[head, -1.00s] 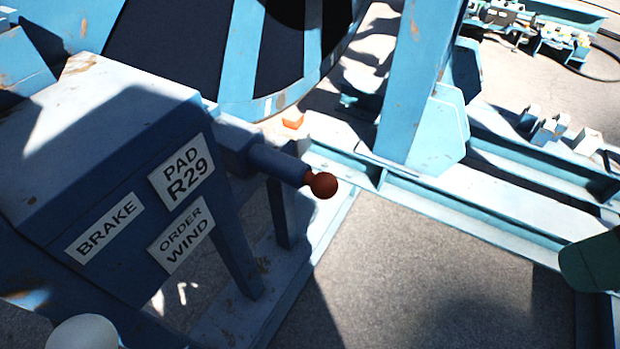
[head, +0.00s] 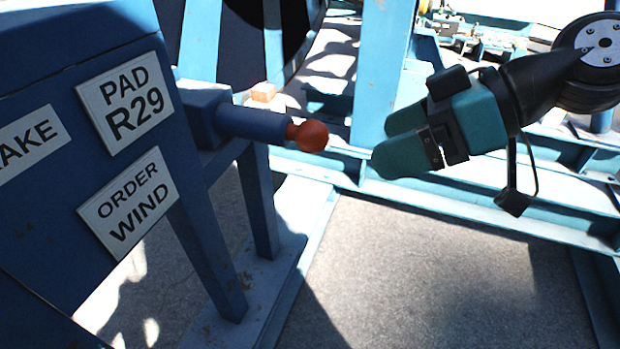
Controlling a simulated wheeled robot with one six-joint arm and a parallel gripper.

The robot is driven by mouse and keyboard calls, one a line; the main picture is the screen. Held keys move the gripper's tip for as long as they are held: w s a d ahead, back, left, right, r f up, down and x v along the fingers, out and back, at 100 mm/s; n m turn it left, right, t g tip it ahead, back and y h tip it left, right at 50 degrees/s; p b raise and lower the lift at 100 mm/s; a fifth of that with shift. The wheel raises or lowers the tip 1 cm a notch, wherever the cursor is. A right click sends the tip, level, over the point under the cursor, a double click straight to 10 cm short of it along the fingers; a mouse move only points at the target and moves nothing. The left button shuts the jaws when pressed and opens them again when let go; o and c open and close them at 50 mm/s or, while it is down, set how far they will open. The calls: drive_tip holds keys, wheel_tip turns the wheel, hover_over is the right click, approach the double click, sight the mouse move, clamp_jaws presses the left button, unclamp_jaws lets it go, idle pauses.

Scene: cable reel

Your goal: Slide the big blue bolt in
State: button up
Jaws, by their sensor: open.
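The big blue bolt (head: 252,123) sticks out to the right from a blue block on the side of the blue cabinet. Its end carries a round orange-red knob (head: 308,136). My gripper (head: 385,142), with teal fingers, is to the right of the knob, pointing left at it. A gap shows between the fingertips and the knob. The gripper is open and holds nothing; the fingers partly overlap in this view, so the space between them is hard to see.
The blue cabinet (head: 30,230) with labels BRAKE, PAD R29 and ORDER WIND fills the left. A light-blue reel and post (head: 385,60) stand behind. A light-blue floor rail (head: 480,195) runs behind my gripper. The grey floor in front is clear.

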sight(312, 135)
drive_tip(key=w+d+f+n+t+y+b, duration=0.1)
drive_tip(key=w+d+f+t+y+b, duration=0.1)
drive_tip(key=w+f+t+b, duration=0.45)
drive_tip(key=w+d+f+t+y+b, duration=0.1)
drive_tip(key=w+d+f+y+b, duration=0.25)
drive_tip(key=f+b, duration=0.45)
drive_tip(key=shift+g+h, duration=0.25)
drive_tip(key=shift+h, duration=0.2)
drive_tip(key=x, duration=0.6)
drive_tip(key=r+p+x, duration=0.1)
drive_tip(key=x, duration=0.5)
drive_tip(key=r+p+x, duration=0.1)
drive_tip(key=x, duration=0.5)
drive_tip(key=shift+d+r, duration=0.1)
